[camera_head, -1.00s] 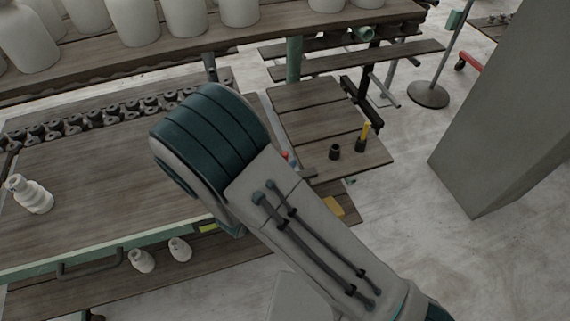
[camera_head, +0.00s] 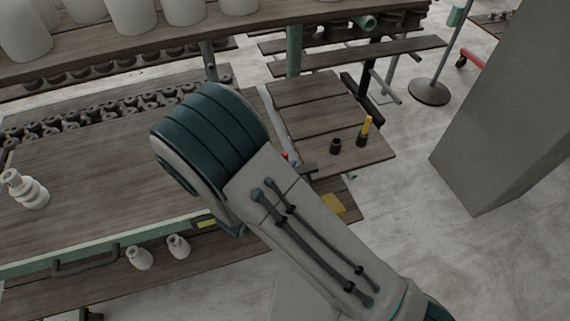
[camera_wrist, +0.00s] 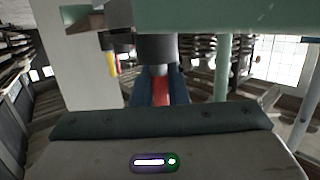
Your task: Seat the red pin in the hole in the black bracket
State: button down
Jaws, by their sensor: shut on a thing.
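My gripper (camera_wrist: 162,92) is shut on the red pin (camera_wrist: 161,88), which shows as a red strip between the blue fingers in the wrist view. A dark cylinder (camera_wrist: 157,48) stands right at the pin's far end; I cannot tell whether it is part of the pin or of the bracket. In the head view my arm hides most of the gripper; a small red spot (camera_head: 285,156) shows beside it. I cannot make out the black bracket or its hole for certain. A dark bar (camera_head: 309,170) juts out beside my arm.
A slatted wooden stand (camera_head: 310,112) holds a short black cup (camera_head: 335,146) and a black holder with a yellow piece (camera_head: 366,127). A grey pillar (camera_head: 500,110) is at the right. A pale green beam (camera_wrist: 220,15) crosses the wrist view's top.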

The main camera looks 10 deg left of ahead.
jog(key=shift+f+b, duration=0.35)
jog(key=shift+f, duration=0.15)
jog(key=c, duration=1.3)
grip_release()
jog(key=shift+c, duration=0.2)
jog(key=shift+s, duration=0.15)
jog(key=b+v, duration=0.2)
jog(key=v, duration=1.1)
jog(key=shift+s, duration=0.3)
